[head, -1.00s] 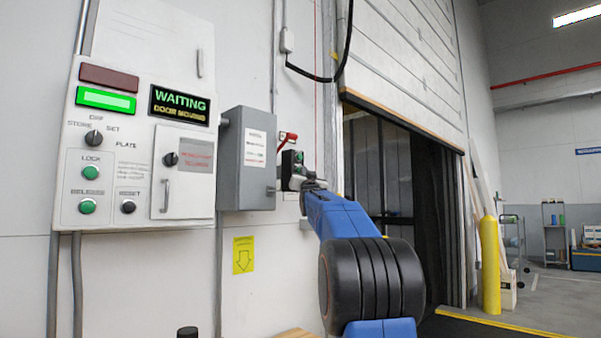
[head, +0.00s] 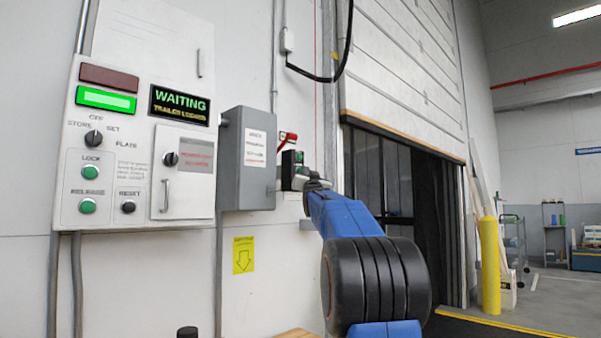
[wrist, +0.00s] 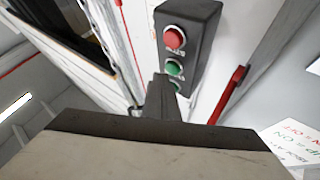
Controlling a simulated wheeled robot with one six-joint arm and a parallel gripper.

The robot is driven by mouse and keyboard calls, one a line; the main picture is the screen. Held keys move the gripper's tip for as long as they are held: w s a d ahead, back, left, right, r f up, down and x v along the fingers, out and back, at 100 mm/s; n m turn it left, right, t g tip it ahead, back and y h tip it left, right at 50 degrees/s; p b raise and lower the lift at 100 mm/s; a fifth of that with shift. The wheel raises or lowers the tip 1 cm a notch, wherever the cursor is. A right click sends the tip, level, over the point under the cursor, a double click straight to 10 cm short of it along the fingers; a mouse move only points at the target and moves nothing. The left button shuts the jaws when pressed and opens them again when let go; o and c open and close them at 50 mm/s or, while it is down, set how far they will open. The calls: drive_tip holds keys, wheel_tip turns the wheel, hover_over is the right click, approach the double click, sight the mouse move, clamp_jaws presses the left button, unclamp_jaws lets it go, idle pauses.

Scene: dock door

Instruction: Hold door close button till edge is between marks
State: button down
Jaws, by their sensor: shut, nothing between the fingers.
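The black button box (wrist: 190,25) has a red button (wrist: 174,38), a green button (wrist: 174,68) and a lower green button (wrist: 174,86), partly hidden by my gripper (wrist: 160,80). My gripper is shut and empty, its tip at the lower part of the box; I cannot tell whether it presses. In the head view the box (head: 291,160) is small beside my blue arm. The dock door (head: 400,70) is partly lowered, its tan bottom edge (head: 400,132) above a dark opening. I cannot make out the marks.
A control panel (head: 140,215) reads "WAITING" and "TRAILER LOCKED". A grey box (head: 247,180) and a red handle (wrist: 228,95) are close beside the button box. A yellow post (head: 489,265) stands right of the doorway.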

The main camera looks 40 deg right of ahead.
drive_tip(key=shift+s, duration=0.2)
drive_tip(key=shift+s+d, duration=0.2)
drive_tip(key=shift+s, duration=2.3)
